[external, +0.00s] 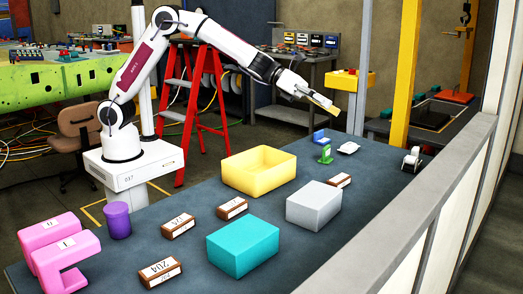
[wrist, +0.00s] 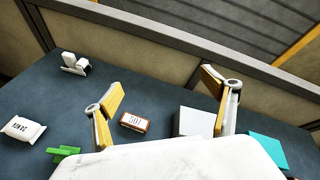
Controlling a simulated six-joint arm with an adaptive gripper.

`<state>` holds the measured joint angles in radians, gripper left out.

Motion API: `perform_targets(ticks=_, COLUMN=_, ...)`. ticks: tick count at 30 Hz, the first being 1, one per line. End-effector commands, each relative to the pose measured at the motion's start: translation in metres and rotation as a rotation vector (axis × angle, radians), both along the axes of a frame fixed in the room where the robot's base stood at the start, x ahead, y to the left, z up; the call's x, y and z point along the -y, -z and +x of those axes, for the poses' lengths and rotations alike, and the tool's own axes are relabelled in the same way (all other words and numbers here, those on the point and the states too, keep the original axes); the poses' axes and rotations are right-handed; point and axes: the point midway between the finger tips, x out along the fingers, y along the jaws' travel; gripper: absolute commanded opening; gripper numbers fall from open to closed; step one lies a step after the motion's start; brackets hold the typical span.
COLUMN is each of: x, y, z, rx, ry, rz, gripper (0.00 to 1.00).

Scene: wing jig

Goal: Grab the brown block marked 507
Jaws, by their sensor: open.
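The brown block marked 507 (wrist: 134,122) lies on the dark table in the wrist view, between my open fingers but nearer the left one. In the external view a small brown block (external: 339,181), which appears to be the same one, lies just behind the grey box; its marking is too small to read there. My gripper (external: 325,104) is high above the far part of the table, apart from the block. In the wrist view my gripper (wrist: 163,86) is open with its yellow-padded fingers spread and nothing between them at the tips.
The grey box (external: 314,205) stands close to the block. A yellow bin (external: 259,171), teal box (external: 243,247) and green object (external: 325,154) are also on the table. Several other brown blocks (external: 160,271) lie nearer the camera. A low wall (external: 420,205) borders the table.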

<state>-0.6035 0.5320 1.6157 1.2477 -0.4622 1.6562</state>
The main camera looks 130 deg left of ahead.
Motion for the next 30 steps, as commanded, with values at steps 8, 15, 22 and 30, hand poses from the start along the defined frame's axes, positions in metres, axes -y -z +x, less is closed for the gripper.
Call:
perform_targets(ticks=8, x=-0.025, y=0.061, z=0.006, rx=-0.039, ry=0.208, rz=0.197, gripper=0.85)
perform_targets(ticks=15, x=-0.038, y=0.115, z=-0.001, rx=-0.057, ry=0.39, rz=0.343, gripper=0.85)
perform_targets(ticks=22, x=-0.043, y=0.144, z=-0.009, rx=-0.057, ry=0.493, rz=0.417, gripper=0.85)
perform_targets(ticks=30, x=-0.043, y=0.148, z=-0.011, rx=-0.058, ry=0.509, rz=0.429, gripper=0.85)
